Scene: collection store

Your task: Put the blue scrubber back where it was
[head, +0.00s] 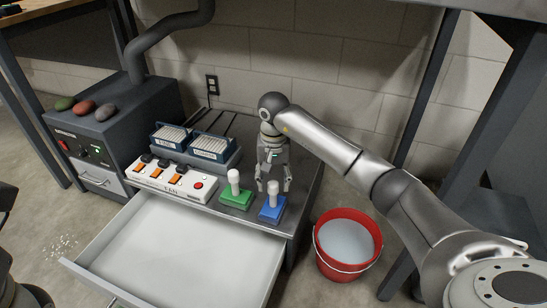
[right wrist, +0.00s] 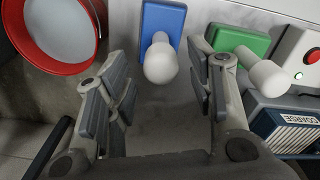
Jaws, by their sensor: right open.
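The blue scrubber (head: 271,209) stands upright on the front right corner of the grey cabinet top, its white handle up. My right gripper (head: 274,183) is open and empty, pointing down just behind and above the scrubber. In the right wrist view the scrubber's blue base (right wrist: 162,20) and white round handle end (right wrist: 160,62) show beyond and between the open fingers (right wrist: 162,85), with gaps on both sides. A green scrubber (head: 236,198) with a white handle stands to its left. My left gripper is not seen; only dark parts of mine show at the left edge.
A red bucket (head: 347,214) with pale contents stands on the floor, right of the cabinet. An open, empty drawer (head: 180,252) juts out in front. A white switch box (head: 172,178) and blue racks (head: 205,147) stand left of the scrubbers. Three stones (head: 84,108) lie on a grey machine.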

